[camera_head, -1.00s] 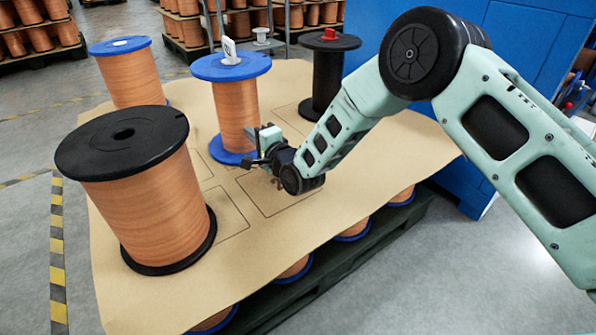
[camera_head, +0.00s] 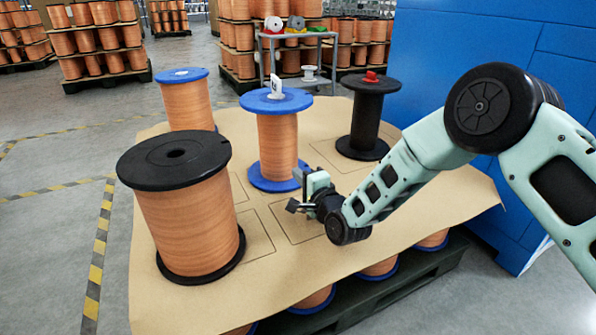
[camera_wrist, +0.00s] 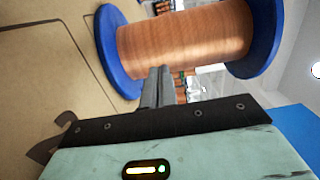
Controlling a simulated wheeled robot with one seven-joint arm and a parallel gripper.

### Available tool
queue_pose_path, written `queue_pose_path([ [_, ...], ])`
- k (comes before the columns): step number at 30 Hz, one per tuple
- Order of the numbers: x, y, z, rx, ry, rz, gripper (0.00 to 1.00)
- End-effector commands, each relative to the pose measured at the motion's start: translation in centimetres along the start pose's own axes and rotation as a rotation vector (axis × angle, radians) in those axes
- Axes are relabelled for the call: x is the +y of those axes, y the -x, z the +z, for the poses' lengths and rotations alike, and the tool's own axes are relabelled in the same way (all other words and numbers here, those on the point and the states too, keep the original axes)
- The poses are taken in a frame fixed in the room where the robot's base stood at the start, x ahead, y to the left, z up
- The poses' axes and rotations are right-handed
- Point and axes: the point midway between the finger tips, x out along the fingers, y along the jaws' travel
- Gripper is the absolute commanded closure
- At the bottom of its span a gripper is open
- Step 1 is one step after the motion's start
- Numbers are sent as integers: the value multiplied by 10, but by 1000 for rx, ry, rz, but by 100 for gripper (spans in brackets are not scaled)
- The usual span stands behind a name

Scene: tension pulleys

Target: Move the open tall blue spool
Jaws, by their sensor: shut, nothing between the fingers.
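Two copper-wound spools with blue flanges stand upright on the brown sheet. The middle one (camera_head: 277,147) has a white upright piece on its top. The back left one (camera_head: 188,106) has a white spot at the centre of its top; whether its hole is open I cannot tell. My gripper (camera_head: 299,191) is shut and empty, low over the sheet, just right of and in front of the middle spool's base. In the wrist view, the closed fingers (camera_wrist: 157,87) point at a blue-flanged copper spool (camera_wrist: 185,38), which appears sideways; contact is unclear.
A large black-flanged copper spool (camera_head: 188,224) stands front left. A bare black spool with a red cap (camera_head: 368,118) stands back right. Outlined rectangles mark the brown sheet (camera_head: 290,275); the front one is clear. A blue cabinet (camera_head: 440,60) rises at the right.

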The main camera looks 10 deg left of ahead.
Motion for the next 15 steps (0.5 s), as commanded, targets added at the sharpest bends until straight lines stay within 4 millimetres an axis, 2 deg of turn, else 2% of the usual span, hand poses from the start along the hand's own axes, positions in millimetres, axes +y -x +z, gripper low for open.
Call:
queue_pose_path([
  [12,-2,62,0,0,-1,4,100],
  [15,-1,72,0,0,0,2,100],
])
